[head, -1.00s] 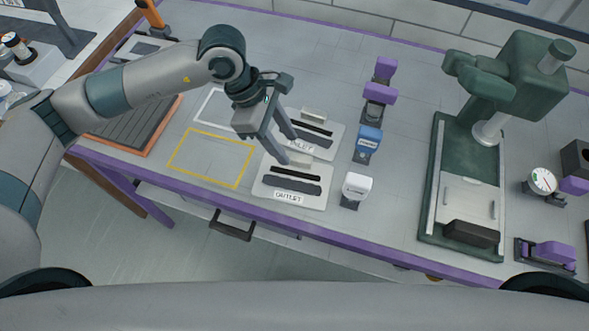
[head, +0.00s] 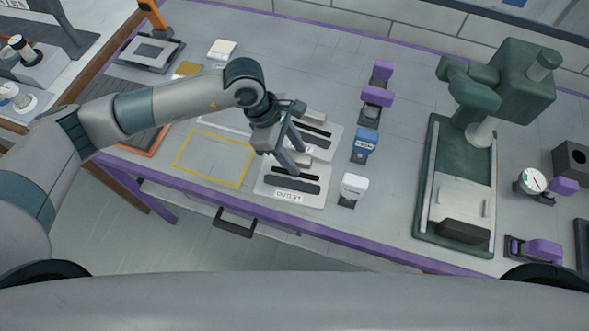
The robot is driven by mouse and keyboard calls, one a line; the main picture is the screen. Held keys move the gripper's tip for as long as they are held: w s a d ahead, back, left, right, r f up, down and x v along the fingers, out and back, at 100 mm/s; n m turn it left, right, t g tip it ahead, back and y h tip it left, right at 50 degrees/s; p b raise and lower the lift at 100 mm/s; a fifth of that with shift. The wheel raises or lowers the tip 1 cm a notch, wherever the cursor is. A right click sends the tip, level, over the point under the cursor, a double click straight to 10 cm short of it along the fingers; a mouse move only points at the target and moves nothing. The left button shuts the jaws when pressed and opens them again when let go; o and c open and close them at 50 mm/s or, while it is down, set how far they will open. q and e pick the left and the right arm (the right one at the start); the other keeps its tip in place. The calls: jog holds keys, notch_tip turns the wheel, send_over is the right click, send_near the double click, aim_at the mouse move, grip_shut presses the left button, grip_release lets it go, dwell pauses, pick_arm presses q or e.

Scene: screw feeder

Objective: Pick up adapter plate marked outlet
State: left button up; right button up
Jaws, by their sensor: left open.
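The adapter plate marked OUTLET (head: 315,197) is a light grey plate with dark slots, lying flat on the bench near its front edge. A raised grey block sits at its back edge. A second similar plate (head: 333,133) lies just behind it, its label mostly hidden by my gripper. My left gripper (head: 301,170) is open and empty, with its fingers pointing down over the back part of the OUTLET plate, near the raised block. I cannot tell whether the fingers touch it. My right gripper is not in view.
A yellow outlined rectangle (head: 214,137) on the bench left of the plate is empty. A white-topped device (head: 353,188), a blue one (head: 365,144) and purple ones (head: 376,96) stand to the right. A green press (head: 425,218) stands farther right.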

pick_arm(q)
jog(key=shift+f, duration=0.2)
dwell(0.3)
grip_shut()
jog(key=shift+d+r, duration=0.1)
jog(key=shift+r, duration=0.1)
jog(key=shift+r+b, duration=0.5)
jog(key=shift+r, duration=0.1)
notch_tip(320, 180, up, 7)
jog(key=b, duration=0.3)
jog(key=shift+r, duration=0.8)
